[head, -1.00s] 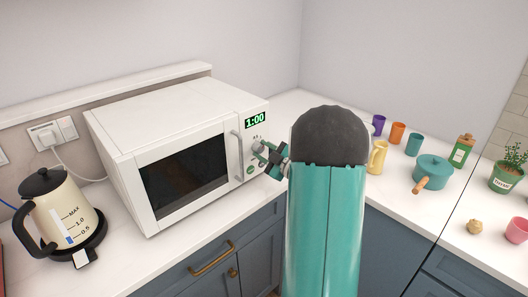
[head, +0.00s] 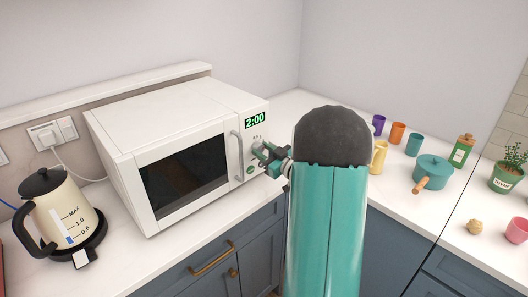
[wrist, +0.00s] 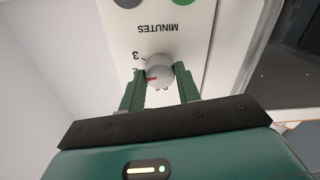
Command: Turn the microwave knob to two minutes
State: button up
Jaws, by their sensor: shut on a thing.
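The white microwave (head: 160,115) stands on the counter, and its display (head: 255,120) reads 2:00. In the wrist view the round grey knob (wrist: 159,68) sits on the panel below the upside-down word MINUTES, with a red pointer mark on its face. My gripper (wrist: 158,82) has its two green fingers on either side of the knob, shut on it. The pointer is turned toward the dial's left side in the wrist view; the fingers partly cover the numbers. In the head view my gripper (head: 262,153) is at the control panel, and the knob is hidden behind it.
A cream kettle (head: 62,208) stands left of the microwave. Several cups and a teal pot (head: 431,172) stand on the right counter. The microwave's door handle (head: 237,156) is close to the left of my gripper. Cabinets are below the counter.

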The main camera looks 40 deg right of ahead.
dwell(0.3)
jog(key=o, duration=1)
jog(key=s, duration=1.3)
jog(key=shift+s+d, duration=0.15)
jog(key=shift+s, duration=0.25)
